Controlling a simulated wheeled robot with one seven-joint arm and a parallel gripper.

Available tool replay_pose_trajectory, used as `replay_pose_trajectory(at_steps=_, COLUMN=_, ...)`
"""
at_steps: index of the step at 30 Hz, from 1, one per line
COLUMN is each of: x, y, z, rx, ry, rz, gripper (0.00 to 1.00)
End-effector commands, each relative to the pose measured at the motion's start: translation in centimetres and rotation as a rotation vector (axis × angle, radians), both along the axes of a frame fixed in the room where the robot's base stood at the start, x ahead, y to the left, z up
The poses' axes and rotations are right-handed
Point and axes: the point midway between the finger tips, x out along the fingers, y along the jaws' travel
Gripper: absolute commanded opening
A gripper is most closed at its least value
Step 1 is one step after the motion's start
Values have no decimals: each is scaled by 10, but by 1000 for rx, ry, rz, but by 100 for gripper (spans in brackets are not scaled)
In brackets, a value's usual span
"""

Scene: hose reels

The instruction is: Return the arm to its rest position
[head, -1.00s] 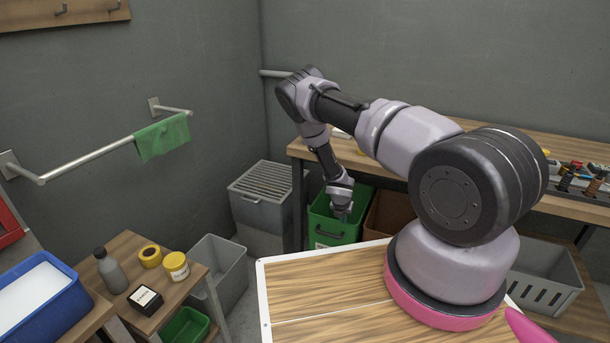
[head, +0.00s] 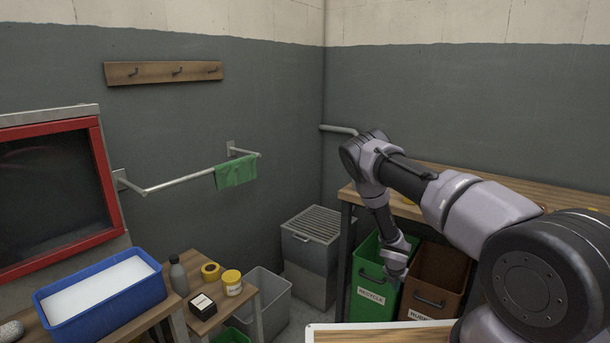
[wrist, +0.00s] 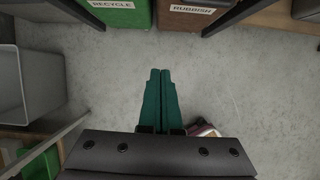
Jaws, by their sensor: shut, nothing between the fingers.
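My arm reaches out from the lower right in the head view, its elbow raised and its forearm hanging down. My gripper (head: 398,276) hangs at the end, in front of the seam between the green recycle bin (head: 366,270) and the brown rubbish bin (head: 436,270). In the wrist view my gripper (wrist: 160,74) shows two teal fingers lying together, with nothing between them. Below the fingers is bare grey floor (wrist: 240,80). The fingertips are too small to make out in the head view.
A wooden workbench (head: 460,184) stands over the bins. A grey lidded bin (head: 312,240) is left of them. A small maroon and pale object (wrist: 205,130) shows beside the fingers. A blue tub (head: 150,292) and a low table with small containers stand at left.

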Motion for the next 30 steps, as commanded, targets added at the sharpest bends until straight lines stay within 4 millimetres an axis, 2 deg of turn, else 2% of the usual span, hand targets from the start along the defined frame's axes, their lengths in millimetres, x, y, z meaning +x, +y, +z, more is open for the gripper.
replay_pose_trajectory(at_steps=11, x=24, y=3, z=56, rx=51, ry=-74, rz=-178, gripper=0)
replay_pose_trajectory(at_steps=17, x=39, y=6, z=108, rx=106, ry=-135, rz=-345, gripper=0)
replay_pose_trajectory(at_steps=20, x=46, y=7, z=144, rx=148, ry=-176, rz=-460, gripper=0)
replay_pose_trajectory(at_steps=23, x=52, y=8, z=193, rx=208, ry=-226, rz=-608, gripper=0)
replay_pose_trajectory(at_steps=26, x=52, y=9, z=249, rx=284, ry=-275, rz=-783, gripper=0)
replay_pose_trajectory(at_steps=30, x=42, y=11, z=325, rx=399, ry=-331, rz=-1023, gripper=0)
